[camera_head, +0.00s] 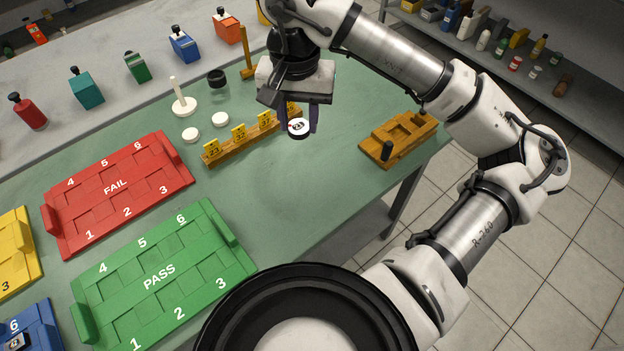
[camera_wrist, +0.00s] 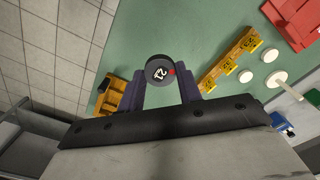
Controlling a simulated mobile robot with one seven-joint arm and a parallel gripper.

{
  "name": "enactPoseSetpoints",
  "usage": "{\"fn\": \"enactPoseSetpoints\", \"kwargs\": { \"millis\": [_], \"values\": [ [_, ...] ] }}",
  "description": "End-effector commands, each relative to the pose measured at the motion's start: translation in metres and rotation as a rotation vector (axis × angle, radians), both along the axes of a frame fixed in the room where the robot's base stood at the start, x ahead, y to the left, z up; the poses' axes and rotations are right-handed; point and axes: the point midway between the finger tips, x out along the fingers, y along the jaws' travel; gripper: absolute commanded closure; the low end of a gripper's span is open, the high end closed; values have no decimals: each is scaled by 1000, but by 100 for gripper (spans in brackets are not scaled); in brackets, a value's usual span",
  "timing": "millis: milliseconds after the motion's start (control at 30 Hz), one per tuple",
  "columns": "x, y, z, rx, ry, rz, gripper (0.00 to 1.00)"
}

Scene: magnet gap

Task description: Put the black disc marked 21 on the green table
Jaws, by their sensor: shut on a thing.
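My gripper (camera_head: 306,118) is shut on a black disc (camera_head: 298,127) with a white top face, and holds it over the green table (camera_head: 290,200). In the wrist view the disc (camera_wrist: 160,71) sits between my two dark fingertips (camera_wrist: 161,84). Its face reads 21 and has a red dot at one side. I cannot tell the exact height of the disc above the table.
The wooden rack (camera_head: 240,141) stands left of my gripper and a wooden fixture (camera_head: 397,138) stands right. White discs (camera_head: 190,134) and a white post (camera_head: 181,104) lie farther left. Red FAIL (camera_head: 118,188) and green PASS (camera_head: 160,275) trays fill the left side. The table's middle is clear.

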Motion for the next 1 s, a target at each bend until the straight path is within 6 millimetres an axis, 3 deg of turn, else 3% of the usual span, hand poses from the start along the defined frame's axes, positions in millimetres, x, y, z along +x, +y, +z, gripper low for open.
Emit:
{"fn": "enactPoseSetpoints", "kwargs": {
  "millis": [600,1000],
  "values": [
    [-2,1,-142,4,4,0,86],
    [-1,0,-188,4,3,-2,86]
  ]
}}
